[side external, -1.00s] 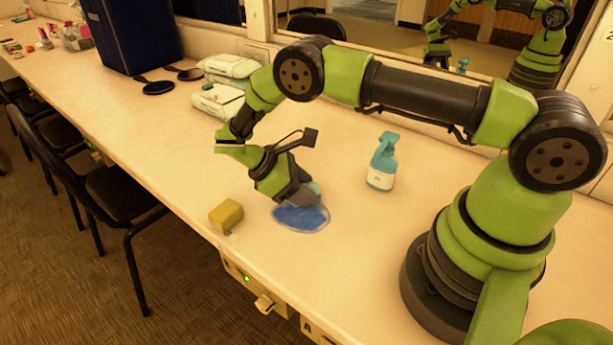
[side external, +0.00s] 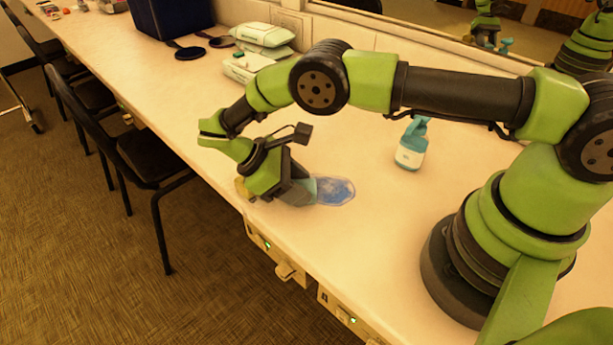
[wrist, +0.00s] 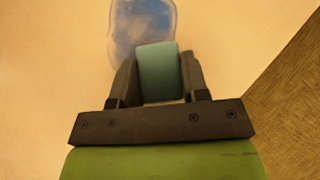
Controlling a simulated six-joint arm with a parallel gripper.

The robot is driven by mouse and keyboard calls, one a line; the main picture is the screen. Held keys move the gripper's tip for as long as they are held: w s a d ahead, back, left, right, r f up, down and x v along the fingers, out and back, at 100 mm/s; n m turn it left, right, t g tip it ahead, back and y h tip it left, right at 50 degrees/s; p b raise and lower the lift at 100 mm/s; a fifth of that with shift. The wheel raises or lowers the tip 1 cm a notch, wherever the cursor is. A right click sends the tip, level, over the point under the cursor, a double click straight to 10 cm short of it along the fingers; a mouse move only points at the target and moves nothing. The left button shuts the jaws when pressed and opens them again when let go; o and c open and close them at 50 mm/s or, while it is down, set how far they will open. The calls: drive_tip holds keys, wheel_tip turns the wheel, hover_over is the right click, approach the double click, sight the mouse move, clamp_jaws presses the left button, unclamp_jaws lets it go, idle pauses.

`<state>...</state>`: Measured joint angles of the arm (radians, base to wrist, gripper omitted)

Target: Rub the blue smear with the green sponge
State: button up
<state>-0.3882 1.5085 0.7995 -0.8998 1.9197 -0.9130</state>
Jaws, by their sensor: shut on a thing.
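My gripper (side external: 303,194) is shut on the green sponge (wrist: 159,72), a teal-green block that shows between the two fingers in the wrist view. In the side view only a small part of the sponge (side external: 311,187) shows beside the fingers. The blue smear (side external: 335,191) is a rounded patch with a pale rim on the counter. It lies just right of the sponge in the side view, and the sponge overlaps its near end in the wrist view (wrist: 143,28). The smear looks patchy and faded in places. Whether the sponge presses on the counter is hard to tell.
A yellow block (side external: 241,189) is mostly hidden behind my gripper near the counter's front edge. A teal-and-white spray bottle (side external: 411,148) stands behind the smear. Wipes packs (side external: 247,67) and dark round items (side external: 189,53) lie farther back. Chairs (side external: 150,155) stand along the front.

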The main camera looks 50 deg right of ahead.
drive_tip(key=shift+s, duration=0.7)
drive_tip(key=shift+s+d, duration=0.15)
drive_tip(key=shift+d, duration=4.95)
drive_tip(key=shift+s+a, duration=0.5)
drive_tip(key=shift+s, duration=0.3)
drive_tip(key=shift+a, duration=4.55)
drive_tip(key=shift+s, duration=0.7)
drive_tip(key=shift+s+d, duration=0.15)
drive_tip(key=shift+d, duration=4.95)
wheel_tip(320, 180, up, 8)
drive_tip(key=shift+a, duration=0.15)
